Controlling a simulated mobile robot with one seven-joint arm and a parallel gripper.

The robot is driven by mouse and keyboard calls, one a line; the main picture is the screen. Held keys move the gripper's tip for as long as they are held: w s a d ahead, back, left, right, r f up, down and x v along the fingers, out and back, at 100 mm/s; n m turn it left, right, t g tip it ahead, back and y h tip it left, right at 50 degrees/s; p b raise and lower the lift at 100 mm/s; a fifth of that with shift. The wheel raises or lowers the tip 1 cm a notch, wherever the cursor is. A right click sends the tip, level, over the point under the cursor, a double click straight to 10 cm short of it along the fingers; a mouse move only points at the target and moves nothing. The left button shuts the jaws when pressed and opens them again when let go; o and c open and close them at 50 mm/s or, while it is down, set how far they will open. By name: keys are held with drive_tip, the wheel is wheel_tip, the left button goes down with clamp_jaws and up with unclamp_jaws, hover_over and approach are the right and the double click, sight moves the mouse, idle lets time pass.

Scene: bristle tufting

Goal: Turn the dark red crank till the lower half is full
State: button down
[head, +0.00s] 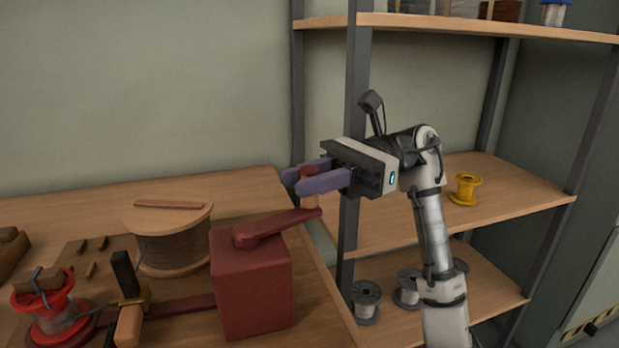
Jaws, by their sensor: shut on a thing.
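The dark red crank (278,226) sits on top of a dark red box (252,285) on the bench. Its arm points right and slightly away from the box. An upright knob (309,200) stands at the arm's outer end. My gripper (308,180), with purple fingers, is shut on this knob from the right. The fingers hide part of the knob; its red top shows between them. A red spool-like piece (56,310) with wooden blocks on top stands at the lower left. I cannot tell its lower half or how full it is from here.
A large wooden spool (172,245) wound with dark material stands left of the box. A black and wooden tool (128,290) stands in front of it. A metal-post shelf at right holds a yellow spool (465,188) and grey spools (366,300) below.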

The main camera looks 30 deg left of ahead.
drive_tip(key=shift+a, duration=0.1)
drive_tip(key=c, duration=1.3)
unclamp_jaws()
drive_tip(key=v, duration=1.4)
drive_tip(key=shift+p, duration=0.4)
